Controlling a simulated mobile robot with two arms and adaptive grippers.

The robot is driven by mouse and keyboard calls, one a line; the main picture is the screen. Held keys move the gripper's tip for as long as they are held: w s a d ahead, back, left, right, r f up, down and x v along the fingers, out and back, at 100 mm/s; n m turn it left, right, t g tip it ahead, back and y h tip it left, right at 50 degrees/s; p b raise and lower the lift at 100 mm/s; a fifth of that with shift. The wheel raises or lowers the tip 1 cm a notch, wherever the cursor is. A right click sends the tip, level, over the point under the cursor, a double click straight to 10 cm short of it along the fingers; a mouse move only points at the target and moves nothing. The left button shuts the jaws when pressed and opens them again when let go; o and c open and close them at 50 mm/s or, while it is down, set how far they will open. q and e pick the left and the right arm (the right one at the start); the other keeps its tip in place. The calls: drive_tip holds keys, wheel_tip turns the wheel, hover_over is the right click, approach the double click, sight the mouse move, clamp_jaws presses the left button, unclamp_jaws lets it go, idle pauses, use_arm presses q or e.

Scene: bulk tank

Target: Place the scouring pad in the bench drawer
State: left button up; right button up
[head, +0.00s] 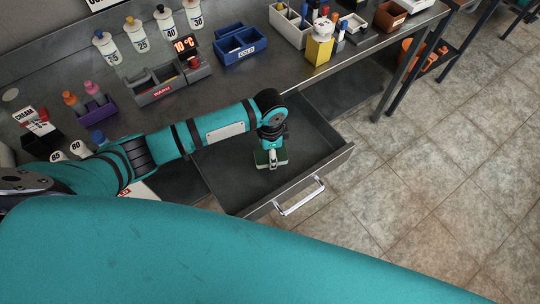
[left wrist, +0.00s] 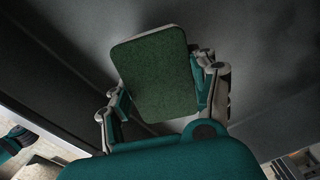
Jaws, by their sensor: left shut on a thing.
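The scouring pad (left wrist: 155,75) is a flat green pad with rounded corners and a pale edge. My left gripper (left wrist: 164,92) is shut on it, with a finger on each side. In the head view my left gripper (head: 271,160) points down inside the open bench drawer (head: 320,150), and the green pad (head: 262,157) shows at its fingers. The drawer is a grey metal box, pulled out, with a bright handle at its front. I cannot tell whether the pad touches the drawer floor. My right gripper is not in view.
The steel bench top (head: 225,90) above the drawer carries a grey warm block (head: 165,85), a blue cold tray (head: 240,45), several bottles and a yellow box (head: 319,50). The drawer around the gripper looks empty. Tiled floor lies to the right.

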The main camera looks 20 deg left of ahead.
use_arm(q)
wheel_tip(320, 180, down, 2)
drive_tip(key=shift+s+f, duration=0.1)
drive_tip(key=shift+f, duration=0.35)
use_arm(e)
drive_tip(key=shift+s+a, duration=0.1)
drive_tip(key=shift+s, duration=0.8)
use_arm(q)
drive_tip(key=shift+f, duration=0.15)
drive_tip(key=o, duration=1.1)
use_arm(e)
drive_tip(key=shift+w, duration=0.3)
use_arm(q)
wheel_tip(320, 180, up, 12)
drive_tip(key=shift+r, duration=0.2)
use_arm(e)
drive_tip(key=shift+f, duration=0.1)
